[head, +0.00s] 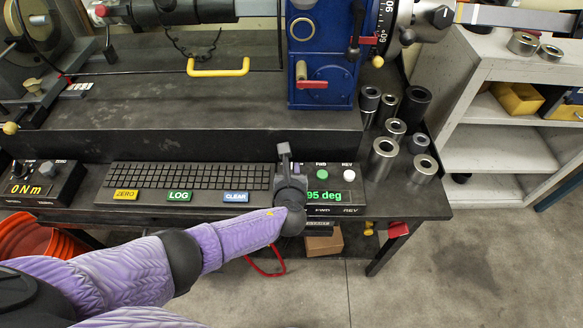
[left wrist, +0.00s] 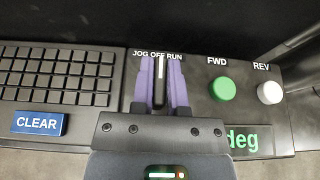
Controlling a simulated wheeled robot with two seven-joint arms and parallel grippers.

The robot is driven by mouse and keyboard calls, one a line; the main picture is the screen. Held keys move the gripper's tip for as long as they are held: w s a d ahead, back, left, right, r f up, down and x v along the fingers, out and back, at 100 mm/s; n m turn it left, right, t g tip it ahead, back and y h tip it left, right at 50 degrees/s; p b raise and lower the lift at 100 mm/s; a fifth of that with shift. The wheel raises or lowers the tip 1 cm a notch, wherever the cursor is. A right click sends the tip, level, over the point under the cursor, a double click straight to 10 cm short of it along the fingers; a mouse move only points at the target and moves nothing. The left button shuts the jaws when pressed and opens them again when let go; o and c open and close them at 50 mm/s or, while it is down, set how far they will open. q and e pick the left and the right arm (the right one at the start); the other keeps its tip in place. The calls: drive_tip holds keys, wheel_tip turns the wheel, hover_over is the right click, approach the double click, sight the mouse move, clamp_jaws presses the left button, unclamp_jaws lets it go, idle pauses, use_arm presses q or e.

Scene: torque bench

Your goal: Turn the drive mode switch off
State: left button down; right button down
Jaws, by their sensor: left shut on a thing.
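The drive mode switch is a black knob (left wrist: 159,86) with a white pointer line, under the labels JOG, OFF and RUN on the control box (left wrist: 245,115). My left gripper (left wrist: 161,83) is shut on the knob, with one purple finger on each side. In the left wrist view the pointer line stands about upright, toward the OFF label. In the head view my left gripper (head: 285,160) reaches down over the left part of the control box (head: 350,188), and hides the knob. My right gripper is not in view.
Right of the knob are a green FWD button (left wrist: 223,89) and a white REV button (left wrist: 269,92). A green display (head: 322,196) reads 95 deg. A keyboard (head: 190,176) lies to the left. Several metal sockets (head: 383,158) stand to the right behind the box.

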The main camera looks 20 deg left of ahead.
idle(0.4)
use_arm(q)
drive_tip(key=c, duration=0.6)
unclamp_jaws()
drive_tip(key=shift+c, duration=0.2)
drive_tip(key=p+v, duration=0.5)
drive_tip(key=v, duration=0.5)
drive_tip(key=shift+w+d, duration=0.1)
